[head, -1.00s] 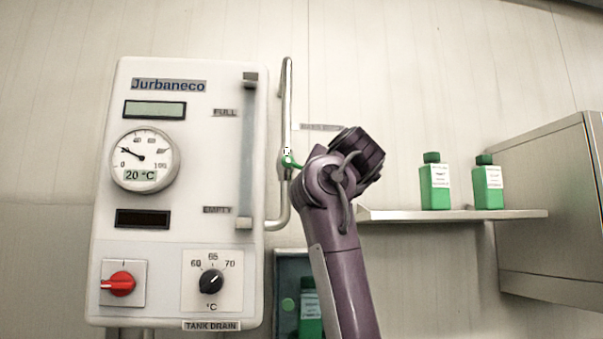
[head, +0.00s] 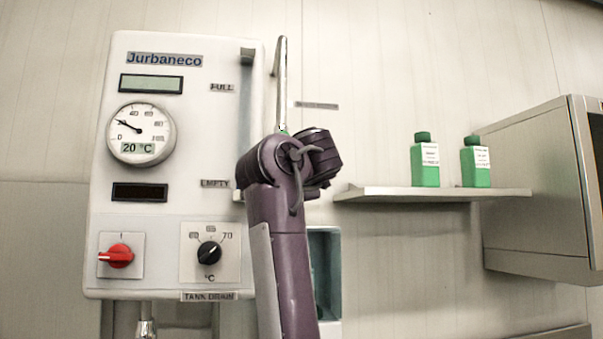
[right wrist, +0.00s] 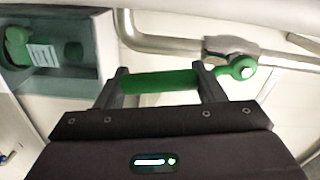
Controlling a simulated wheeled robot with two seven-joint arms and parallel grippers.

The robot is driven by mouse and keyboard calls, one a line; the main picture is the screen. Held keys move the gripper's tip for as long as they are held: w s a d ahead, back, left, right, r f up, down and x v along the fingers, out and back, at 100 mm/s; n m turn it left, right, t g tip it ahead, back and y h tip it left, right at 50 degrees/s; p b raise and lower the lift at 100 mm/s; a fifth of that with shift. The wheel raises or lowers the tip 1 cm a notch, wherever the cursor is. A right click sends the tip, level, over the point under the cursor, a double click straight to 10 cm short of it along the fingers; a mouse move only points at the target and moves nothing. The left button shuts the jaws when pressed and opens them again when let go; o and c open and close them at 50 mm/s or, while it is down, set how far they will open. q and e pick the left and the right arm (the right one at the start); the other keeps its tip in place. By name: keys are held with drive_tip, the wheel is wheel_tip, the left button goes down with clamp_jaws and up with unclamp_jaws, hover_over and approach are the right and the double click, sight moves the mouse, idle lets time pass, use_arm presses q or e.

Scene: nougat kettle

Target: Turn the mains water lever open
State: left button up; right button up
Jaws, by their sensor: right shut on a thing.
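The green mains water lever (right wrist: 160,82) shows in the right wrist view, joined by a round green hub (right wrist: 242,67) to a silver valve body (right wrist: 228,47) on a metal pipe (right wrist: 160,42). My right gripper (right wrist: 163,84) has its two dark fingers on either side of the lever's green handle and is shut on it. In the head view my purple right arm covers the gripper and nearly all of the lever; only a speck of green shows at the pipe (head: 282,85). My left gripper is not in view.
The white Jurbaneco panel (head: 175,220) stands left of my arm, with a red switch (head: 118,256) and black dial (head: 209,252). A shelf (head: 430,194) with two green bottles is to the right, before a metal cabinet (head: 525,190). A teal box (right wrist: 50,75) holds another green bottle.

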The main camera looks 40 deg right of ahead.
drive_tip(key=shift+w+a+m+p, duration=0.35)
drive_tip(key=shift+a+m, duration=0.4)
drive_tip(key=shift+m, duration=0.25)
drive_tip(key=shift+f, duration=0.1)
drive_tip(key=o, duration=1.4)
drive_tip(key=shift+w, duration=0.1)
drive_tip(key=b+v, duration=0.8)
